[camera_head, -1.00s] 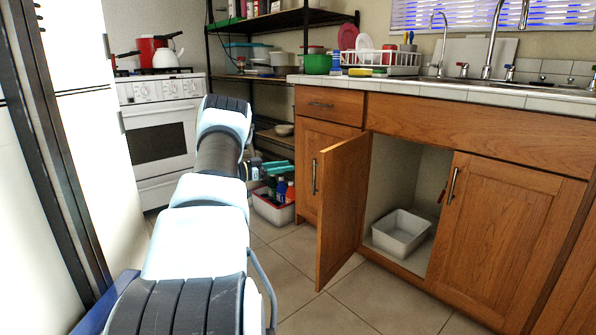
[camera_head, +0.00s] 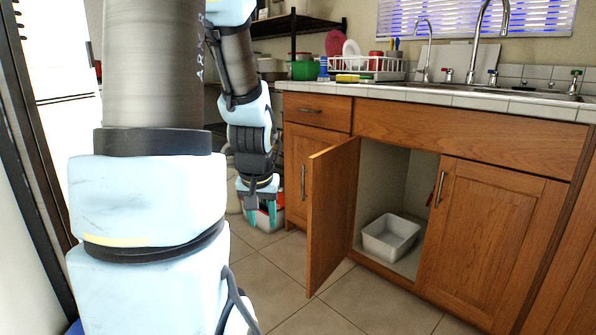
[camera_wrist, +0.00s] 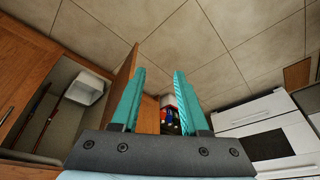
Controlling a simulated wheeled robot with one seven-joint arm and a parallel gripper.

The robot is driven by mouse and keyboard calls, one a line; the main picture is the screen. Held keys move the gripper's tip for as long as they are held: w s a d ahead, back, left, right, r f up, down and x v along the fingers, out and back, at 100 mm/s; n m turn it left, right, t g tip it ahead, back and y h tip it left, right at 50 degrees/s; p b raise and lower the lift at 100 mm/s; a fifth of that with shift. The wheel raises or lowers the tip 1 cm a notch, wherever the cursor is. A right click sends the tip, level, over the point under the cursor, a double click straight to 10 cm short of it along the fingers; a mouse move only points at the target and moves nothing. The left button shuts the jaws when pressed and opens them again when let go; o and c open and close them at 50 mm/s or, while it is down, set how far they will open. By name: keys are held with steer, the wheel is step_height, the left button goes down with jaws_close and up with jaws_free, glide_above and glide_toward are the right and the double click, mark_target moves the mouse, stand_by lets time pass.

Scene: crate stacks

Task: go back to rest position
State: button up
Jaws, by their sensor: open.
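My gripper (camera_head: 263,212) hangs at the end of my bent arm, left of the open cabinet door, with its teal fingers pointing down. It also shows in the wrist view (camera_wrist: 160,76), where the two fingers stand apart with nothing between them. In the head view it overlaps a crate of bottles on the floor behind it; I see no contact. My arm fills much of the left side of the head view and hides most of the stove and part of the shelf.
The open cabinet door (camera_head: 332,215) juts out right of my gripper. A white tub (camera_head: 388,246) sits inside the cabinet. The counter (camera_head: 460,98) holds a dish rack (camera_head: 368,67). The tiled floor (camera_head: 275,275) in front is clear. The stove (camera_wrist: 265,125) shows in the wrist view.

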steer(key=s+d+r+g+p, duration=0.1)
steer(key=s+d+g+p, duration=0.1)
steer(key=s, duration=0.8)
step_height(320, 180, up, 28)
steer(key=p, duration=2.7)
steer(key=shift+w+a+p, duration=0.3)
steer(key=shift+w, duration=0.05)
steer(key=shift+f, duration=0.15)
